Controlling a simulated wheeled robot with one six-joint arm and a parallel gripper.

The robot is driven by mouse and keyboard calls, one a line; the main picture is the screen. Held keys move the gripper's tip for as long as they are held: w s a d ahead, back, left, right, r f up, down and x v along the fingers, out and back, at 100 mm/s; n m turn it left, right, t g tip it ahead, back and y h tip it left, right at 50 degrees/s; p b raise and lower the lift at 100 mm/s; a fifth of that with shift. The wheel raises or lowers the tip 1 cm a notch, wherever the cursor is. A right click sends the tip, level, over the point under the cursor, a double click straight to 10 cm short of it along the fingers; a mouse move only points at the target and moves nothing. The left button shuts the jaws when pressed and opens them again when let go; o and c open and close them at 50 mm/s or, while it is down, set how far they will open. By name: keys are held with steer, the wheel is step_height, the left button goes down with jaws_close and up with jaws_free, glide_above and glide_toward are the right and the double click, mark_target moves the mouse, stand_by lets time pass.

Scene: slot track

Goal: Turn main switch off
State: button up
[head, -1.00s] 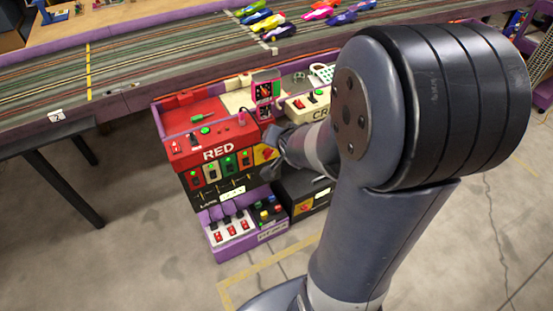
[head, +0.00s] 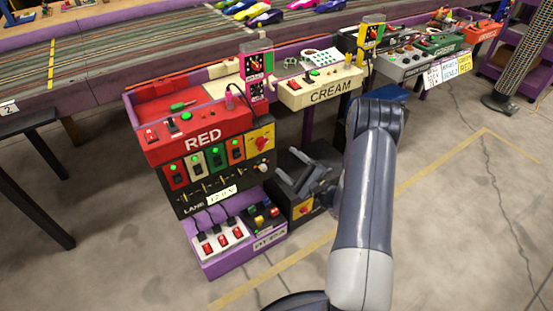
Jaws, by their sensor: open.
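The RED control station (head: 200,112) stands left of centre in the head view. A yellow plate with a rotary knob (head: 262,142) is on its right front. A second yellow plate with a red part (head: 305,207) is on the black box below and to the right. No readable label shows which is the main switch. My gripper (head: 288,167) is open and empty, its fingers pointing left. In the picture it is just below and right of the upper yellow plate, apart from the knob. It hides part of the black box.
The CREAM station (head: 330,92) stands right of the RED one, with more stations (head: 440,48) beyond. A purple bottom unit (head: 232,248) with red switches is below. The slot track (head: 130,50) runs behind. The floor (head: 450,200) at right is clear.

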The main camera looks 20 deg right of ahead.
mark_target(264, 146)
steer(key=shift+m+t+y, duration=0.4)
steer(key=shift+m+y, duration=0.1)
steer(key=shift+m, duration=0.1)
steer(key=x, duration=0.3)
steer(key=f+b+x, duration=0.1)
steer(key=x, duration=0.1)
steer(key=b+x, duration=0.1)
steer(key=x, duration=0.2)
steer(key=shift+w+a+f, duration=0.2)
steer(key=shift+w+a, duration=0.15)
steer(key=shift+a, duration=0.1)
steer(key=shift+c, duration=0.5)
steer(key=c, duration=0.9)
